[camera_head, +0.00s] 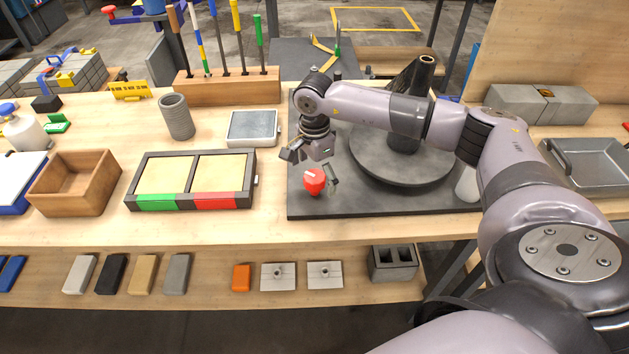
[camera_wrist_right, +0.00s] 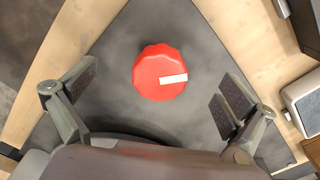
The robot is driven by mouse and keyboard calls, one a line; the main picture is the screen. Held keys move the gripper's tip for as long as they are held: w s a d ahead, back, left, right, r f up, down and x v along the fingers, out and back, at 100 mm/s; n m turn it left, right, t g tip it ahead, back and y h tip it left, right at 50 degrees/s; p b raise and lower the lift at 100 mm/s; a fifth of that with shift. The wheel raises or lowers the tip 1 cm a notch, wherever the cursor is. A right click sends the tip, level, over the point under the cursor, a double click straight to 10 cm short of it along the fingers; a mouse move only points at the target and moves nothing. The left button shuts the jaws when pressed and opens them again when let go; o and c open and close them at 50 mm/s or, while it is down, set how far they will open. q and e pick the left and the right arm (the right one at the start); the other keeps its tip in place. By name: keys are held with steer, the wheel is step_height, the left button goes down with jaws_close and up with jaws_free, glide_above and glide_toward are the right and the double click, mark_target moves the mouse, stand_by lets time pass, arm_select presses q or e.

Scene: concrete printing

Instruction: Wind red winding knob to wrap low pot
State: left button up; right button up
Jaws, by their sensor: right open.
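The red winding knob (camera_head: 314,181) stands near the front left corner of the dark base plate (camera_head: 300,209). It is scalloped with a white stripe, and in the right wrist view the knob (camera_wrist_right: 160,72) lies between and ahead of the fingers. My right gripper (camera_head: 311,168) is open just above the knob; it also shows in the right wrist view (camera_wrist_right: 158,92), with a gap on both sides of the knob. A dark round turntable (camera_head: 400,170) sits on the plate behind my right arm. I cannot make out the low pot. My left gripper is not in view.
A tray with green and red front labels (camera_head: 190,202) and a grey-topped box (camera_head: 253,127) stand left of the plate. A dark cylinder (camera_head: 405,100) rises behind my right arm. The bench front left of the plate is clear.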

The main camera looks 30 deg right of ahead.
mark_target(314, 176)
steer(key=shift+r+p, duration=1.7)
steer(key=shift+r, duration=1.35)
